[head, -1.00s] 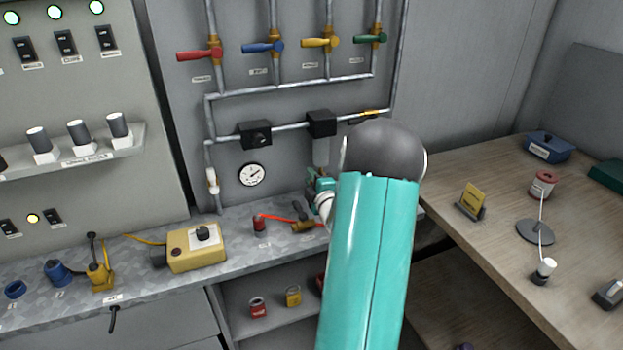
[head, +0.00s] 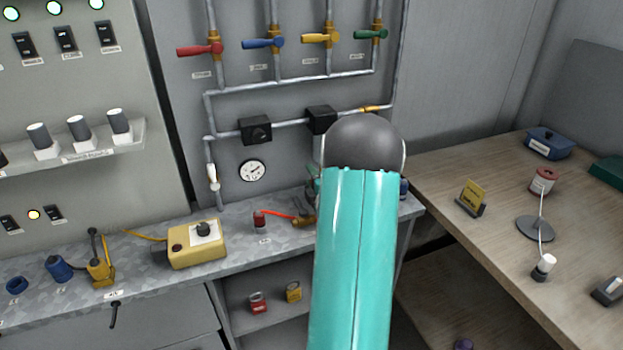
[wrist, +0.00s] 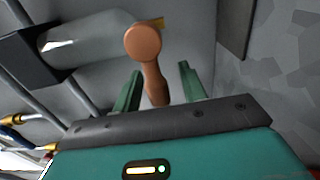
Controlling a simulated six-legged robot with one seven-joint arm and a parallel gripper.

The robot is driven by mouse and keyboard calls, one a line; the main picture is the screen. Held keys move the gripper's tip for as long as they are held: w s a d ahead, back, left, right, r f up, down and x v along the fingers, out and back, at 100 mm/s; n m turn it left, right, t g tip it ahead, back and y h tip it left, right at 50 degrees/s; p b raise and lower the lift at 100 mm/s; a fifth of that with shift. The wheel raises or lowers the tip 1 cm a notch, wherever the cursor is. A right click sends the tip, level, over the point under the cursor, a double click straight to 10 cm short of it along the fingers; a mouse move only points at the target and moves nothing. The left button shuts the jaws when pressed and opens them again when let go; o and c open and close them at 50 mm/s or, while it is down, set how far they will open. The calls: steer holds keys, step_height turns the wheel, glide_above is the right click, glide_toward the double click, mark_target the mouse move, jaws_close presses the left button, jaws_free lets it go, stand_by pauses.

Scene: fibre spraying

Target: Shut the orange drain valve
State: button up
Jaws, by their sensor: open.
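The orange drain valve (wrist: 144,43) shows in the wrist view as an orange-brown round hub with a short lever. It sits by a small yellow fitting at the end of a grey cylinder (wrist: 85,42). My gripper (wrist: 160,70) is open, with one green finger on each side of the lever. The lever's end reaches down between the fingers, and a gap shows on both sides. I cannot tell whether any finger touches it. In the head view my arm hides the valve and nearly all of my gripper.
In the head view, red (head: 200,49), blue (head: 263,44), yellow (head: 320,38) and green (head: 370,34) handles line the pipes above. Black boxes (head: 256,130) and a gauge (head: 252,170) are on the wall. A yellow control box (head: 197,244) stands on the metal bench. A wooden table (head: 445,160) is at right.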

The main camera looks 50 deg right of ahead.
steer(key=shift+s, duration=0.1)
steer(key=v, duration=1.3)
steer(key=shift+s+a, duration=0.2)
steer(key=shift+s, duration=0.05)
steer(key=shift+w, duration=0.15)
steer(key=w+a+r+m+g+y, duration=0.25)
steer(key=w+a+r, duration=0.25)
steer(key=a, duration=0.4)
steer(key=w+a+r+m+g+y, duration=0.15)
steer(key=w+a+r+m, duration=0.3)
steer(key=a, duration=0.45)
steer(key=s+a+r+m+g+y, duration=0.2)
steer(key=s+a, duration=0.4)
steer(key=a, duration=0.6)
steer(key=s+a+r+m+g+y, duration=0.2)
steer(key=s+a, duration=0.5)
steer(key=a, duration=0.5)
steer(key=shift+s+a+m+g+y, duration=0.2)
steer(key=shift+m+g+y, duration=0.35)
steer(key=shift+g, duration=0.35)
